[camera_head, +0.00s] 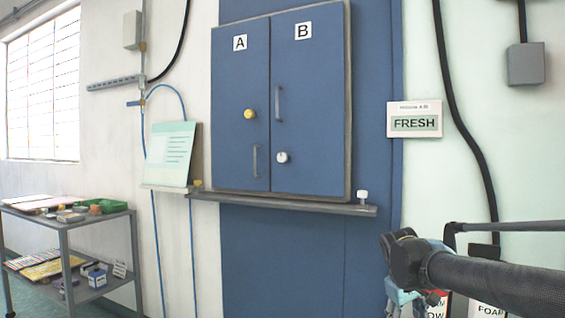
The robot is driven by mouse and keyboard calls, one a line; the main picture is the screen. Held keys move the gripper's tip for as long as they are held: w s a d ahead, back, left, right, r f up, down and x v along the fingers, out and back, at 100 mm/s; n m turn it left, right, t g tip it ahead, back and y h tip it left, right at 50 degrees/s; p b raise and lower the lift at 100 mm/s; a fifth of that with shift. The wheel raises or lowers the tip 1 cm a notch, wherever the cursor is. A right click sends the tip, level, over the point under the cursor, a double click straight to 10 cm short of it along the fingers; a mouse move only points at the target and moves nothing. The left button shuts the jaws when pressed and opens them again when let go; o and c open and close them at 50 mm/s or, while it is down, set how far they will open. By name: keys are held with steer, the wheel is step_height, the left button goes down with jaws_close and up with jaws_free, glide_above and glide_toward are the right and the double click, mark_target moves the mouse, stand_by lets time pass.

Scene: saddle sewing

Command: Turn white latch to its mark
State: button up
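A blue wall cabinet has two doors, A (232,80) and B (318,100). The white latch (282,157) is a small round knob low on door B, near the seam between the doors. A small dark spot shows on its face; I cannot make out a mark around it. Both doors look closed. My dark arm reaches in from the right edge. My gripper (404,299) is at the lower right, below and right of the cabinet, well apart from the latch. Its fingers are partly hidden and cut by the frame's bottom edge.
A yellow knob (249,114) sits on door A. Grey handles (278,104) flank the seam. A grey ledge (290,203) juts out under the cabinet, with a white knob (362,196) at its right end. A shelf cart (70,222) stands at left. A FRESH sign (414,122) hangs right.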

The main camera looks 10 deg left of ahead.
steer(key=w+a+r+n+t+h, duration=0.3)
steer(key=w+a+r+n+t, duration=0.1)
steer(key=w+r+n, duration=0.6)
steer(key=w+a+r+n+t+h, duration=0.35)
steer(key=w+a+r+n, duration=0.2)
steer(key=w+r, duration=0.5)
steer(key=n+t+y, duration=0.6)
steer(key=n+t, duration=0.6)
steer(key=n, duration=0.6)
glide_toward(281, 159)
steer(key=x, duration=1.1)
steer(key=shift+w+d, duration=0.15)
steer(key=shift+w, duration=0.1)
steer(key=shift+c, duration=0.2)
steer(key=c, duration=1)
